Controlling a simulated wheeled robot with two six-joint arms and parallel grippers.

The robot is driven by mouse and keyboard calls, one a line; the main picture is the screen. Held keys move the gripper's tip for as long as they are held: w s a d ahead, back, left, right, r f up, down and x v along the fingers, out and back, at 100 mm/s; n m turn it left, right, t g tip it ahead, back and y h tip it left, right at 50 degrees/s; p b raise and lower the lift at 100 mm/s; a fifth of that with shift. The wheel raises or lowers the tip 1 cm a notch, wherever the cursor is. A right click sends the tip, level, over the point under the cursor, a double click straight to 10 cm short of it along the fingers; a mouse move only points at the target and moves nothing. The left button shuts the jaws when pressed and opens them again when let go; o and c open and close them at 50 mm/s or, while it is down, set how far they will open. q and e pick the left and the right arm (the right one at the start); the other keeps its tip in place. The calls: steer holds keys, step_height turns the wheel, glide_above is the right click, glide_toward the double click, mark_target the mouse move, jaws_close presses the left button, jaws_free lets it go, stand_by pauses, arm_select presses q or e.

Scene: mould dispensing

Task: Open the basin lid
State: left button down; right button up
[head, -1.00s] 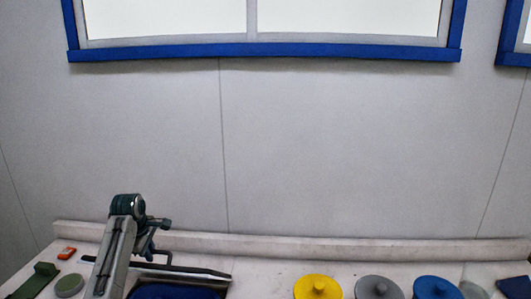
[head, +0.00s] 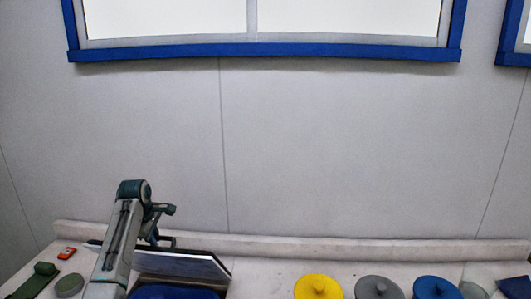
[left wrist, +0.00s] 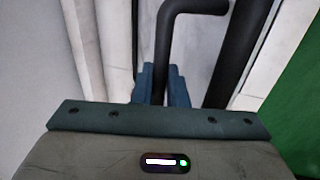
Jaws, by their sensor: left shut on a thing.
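The basin lid (head: 185,264) is a dark panel with a lighter strip along its face, tilted up behind the basin opening in the head view. Blue shows inside the basin (head: 175,292) at the bottom edge of the picture. My left gripper (head: 158,238) is above the lid, shut on its dark bent handle. In the left wrist view the teal fingers (left wrist: 160,88) close around the black handle (left wrist: 190,8). My left arm hides the lid's left part. My right gripper is not in view.
Yellow (head: 318,287), grey (head: 377,288) and blue (head: 437,289) knobbed round lids stand to the right on the white counter. A small red item (head: 67,253), a green block (head: 38,277) and a round green-grey piece (head: 69,285) lie left. The wall stands behind the counter.

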arm_select(q)
steer(key=shift+w+d+r, duration=0.1)
steer(key=shift+w+r, duration=0.15)
steer(key=shift+w, duration=0.4)
steer(key=shift+w+r, duration=0.25)
steer(key=shift+w, duration=0.45)
steer(key=shift+w+d+r, duration=0.1)
steer(key=shift+w+r, duration=0.15)
steer(key=shift+w, duration=0.4)
steer(key=shift+w, duration=0.1)
steer(key=w+b, duration=0.1)
steer(key=w, duration=0.1)
steer(key=w+r+b, duration=0.1)
steer(key=w, duration=0.1)
steer(key=shift+d, duration=0.15)
